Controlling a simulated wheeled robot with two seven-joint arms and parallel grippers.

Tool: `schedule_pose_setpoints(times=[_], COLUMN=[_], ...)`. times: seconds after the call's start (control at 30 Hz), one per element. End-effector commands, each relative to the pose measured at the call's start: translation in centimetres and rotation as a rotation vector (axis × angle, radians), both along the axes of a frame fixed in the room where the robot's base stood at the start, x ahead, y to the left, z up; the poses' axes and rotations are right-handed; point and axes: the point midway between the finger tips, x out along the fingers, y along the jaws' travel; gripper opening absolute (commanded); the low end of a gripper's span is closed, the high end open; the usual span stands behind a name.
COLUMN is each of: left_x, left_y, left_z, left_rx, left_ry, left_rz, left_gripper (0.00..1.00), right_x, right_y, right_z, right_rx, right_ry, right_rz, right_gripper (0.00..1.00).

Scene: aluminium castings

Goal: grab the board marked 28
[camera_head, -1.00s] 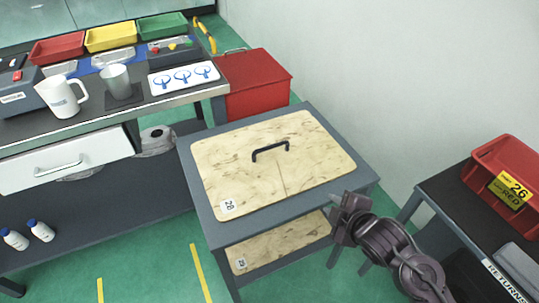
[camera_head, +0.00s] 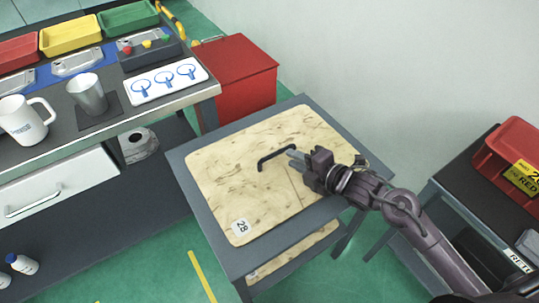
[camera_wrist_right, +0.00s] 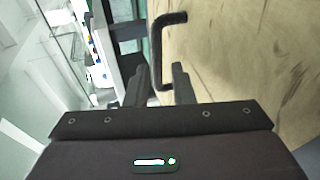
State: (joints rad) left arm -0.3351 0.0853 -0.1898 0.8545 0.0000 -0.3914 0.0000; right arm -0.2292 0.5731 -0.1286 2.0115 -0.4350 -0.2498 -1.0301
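The board marked 28 (camera_head: 225,185) is a pale wooden panel lying flat on top of a grey stand. Its 28 label (camera_head: 240,226) is at the near left corner. A black bar handle (camera_head: 275,157) stands up from the board; it also shows in the right wrist view (camera_wrist_right: 157,50). My right gripper (camera_head: 294,158) is at the right end of the handle. In the right wrist view its two fingers (camera_wrist_right: 158,85) are apart, with the handle's near end close to the right finger. Nothing is seen held. My left gripper is out of view.
The grey stand (camera_head: 205,222) has a second wooden board (camera_head: 290,252) on its lower shelf. A workbench (camera_head: 130,122) with a mug, a cup and trays stands at the left. A red bin (camera_head: 240,75) is behind. A dark table (camera_head: 455,180) with a red crate is at the right.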

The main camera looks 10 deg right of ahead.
Motion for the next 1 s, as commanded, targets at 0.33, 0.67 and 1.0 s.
schedule_pose_setpoints(times=[0.33,0.67,1.0], left_x=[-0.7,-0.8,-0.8], left_y=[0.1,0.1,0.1], left_z=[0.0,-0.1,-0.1], left_rx=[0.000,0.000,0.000], left_ry=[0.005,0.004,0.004], left_rz=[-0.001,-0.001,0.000], left_gripper=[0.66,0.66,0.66], right_x=[3.3,4.9,4.9], right_y=[3.2,4.2,4.2], right_z=[-1.0,-2.0,-2.0], right_rx=[0.005,-0.001,-0.001], right_ry=[0.001,0.001,0.001], right_rz=[-0.001,-0.001,-0.001], right_gripper=[0.22,0.22,0.00])
